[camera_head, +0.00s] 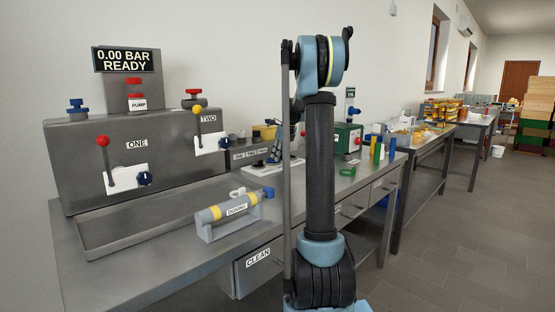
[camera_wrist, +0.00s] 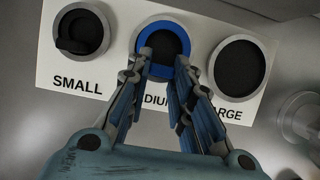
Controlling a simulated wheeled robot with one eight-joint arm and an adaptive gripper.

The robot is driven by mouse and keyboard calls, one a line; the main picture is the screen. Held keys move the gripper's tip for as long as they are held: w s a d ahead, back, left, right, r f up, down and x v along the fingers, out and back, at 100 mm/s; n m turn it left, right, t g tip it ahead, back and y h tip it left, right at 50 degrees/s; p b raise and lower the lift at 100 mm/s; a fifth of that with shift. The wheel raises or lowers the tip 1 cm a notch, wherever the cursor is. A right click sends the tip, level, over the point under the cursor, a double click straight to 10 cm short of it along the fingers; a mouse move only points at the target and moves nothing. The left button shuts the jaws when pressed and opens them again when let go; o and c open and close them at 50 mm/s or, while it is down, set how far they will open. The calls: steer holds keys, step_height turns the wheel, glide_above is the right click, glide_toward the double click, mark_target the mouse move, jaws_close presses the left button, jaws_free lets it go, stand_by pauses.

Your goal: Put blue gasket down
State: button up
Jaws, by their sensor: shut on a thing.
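The blue gasket (camera_wrist: 163,25) is a ring in the wrist view, lying around or just above the dark round recess marked MEDIUM; I cannot tell whether it touches the board. My gripper (camera_wrist: 165,60) is shut on the blue gasket, its two fingers at the ring's near side. The white label board (camera_wrist: 114,72) has three round dark places, SMALL, MEDIUM and LARGE. A dark piece sits at the SMALL place (camera_wrist: 76,36). The LARGE place (camera_wrist: 237,68) looks empty. The fingers cover part of the MEDIUM and LARGE lettering. In the head view my arm hides much of this area.
The steel bench (camera_head: 190,262) carries a pump unit (camera_head: 70,160) with levers and a shallow tray (camera_head: 90,243). A dosing cylinder (camera_head: 232,208) in a cradle stands at the front. A green box (camera_head: 347,138) and coloured upright pieces (camera_head: 378,150) stand right of my arm.

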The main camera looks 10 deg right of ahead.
steer(key=shift+f, duration=0.45)
steer(key=shift+f, duration=0.15)
steer(key=shift+s+f, duration=0.3)
steer(key=o, duration=0.7)
steer(key=shift+o, duration=1.2)
steer(key=shift+w+f, duration=0.3)
steer(key=shift+r, duration=0.2)
